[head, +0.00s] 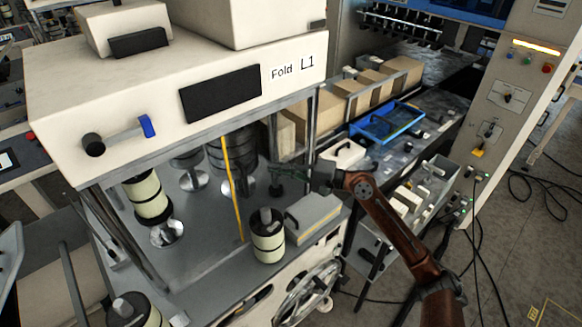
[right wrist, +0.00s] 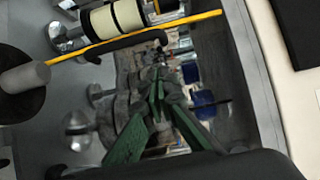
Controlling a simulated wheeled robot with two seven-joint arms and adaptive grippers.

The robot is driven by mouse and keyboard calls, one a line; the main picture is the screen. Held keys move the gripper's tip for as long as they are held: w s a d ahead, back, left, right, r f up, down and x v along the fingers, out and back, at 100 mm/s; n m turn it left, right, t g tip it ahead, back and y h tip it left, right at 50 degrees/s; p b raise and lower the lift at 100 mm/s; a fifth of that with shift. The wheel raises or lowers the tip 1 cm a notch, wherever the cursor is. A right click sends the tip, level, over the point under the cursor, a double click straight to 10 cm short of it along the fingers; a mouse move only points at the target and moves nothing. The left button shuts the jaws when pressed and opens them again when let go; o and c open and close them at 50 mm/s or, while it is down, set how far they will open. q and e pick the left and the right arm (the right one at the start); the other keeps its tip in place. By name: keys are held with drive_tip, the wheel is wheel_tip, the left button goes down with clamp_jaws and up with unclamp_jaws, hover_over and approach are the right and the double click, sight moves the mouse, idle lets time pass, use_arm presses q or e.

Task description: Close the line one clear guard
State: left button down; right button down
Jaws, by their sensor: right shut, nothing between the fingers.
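The machine labelled Fold L1 (head: 292,69) stands at left centre. A thin yellow strip (head: 233,190) slants down across its front opening and seems to mark an edge of the clear guard. The pane is see-through, so I cannot tell its outline or how far open it is. The yellow strip also crosses the top of the right wrist view (right wrist: 185,22), with a dark bar (right wrist: 125,46) beside it. My right gripper (head: 277,172) is shut and empty, right of the strip and apart from it. Its green fingers show in the wrist view (right wrist: 158,88). My left gripper is out of view.
Rolls with cream and black bands (head: 148,196) are inside the machine, and another (head: 268,236) stands at its front. A grey box (head: 313,219) is below my right gripper. A blue tray (head: 387,122) and cartons (head: 372,80) lie behind to the right. Floor at right holds cables.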

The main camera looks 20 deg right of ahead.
drive_tip(key=a+p, duration=0.2)
drive_tip(key=a, duration=0.4)
drive_tip(key=shift+w+p, duration=0.4)
drive_tip(key=shift+w, duration=0.05)
drive_tip(key=shift+f, duration=0.1)
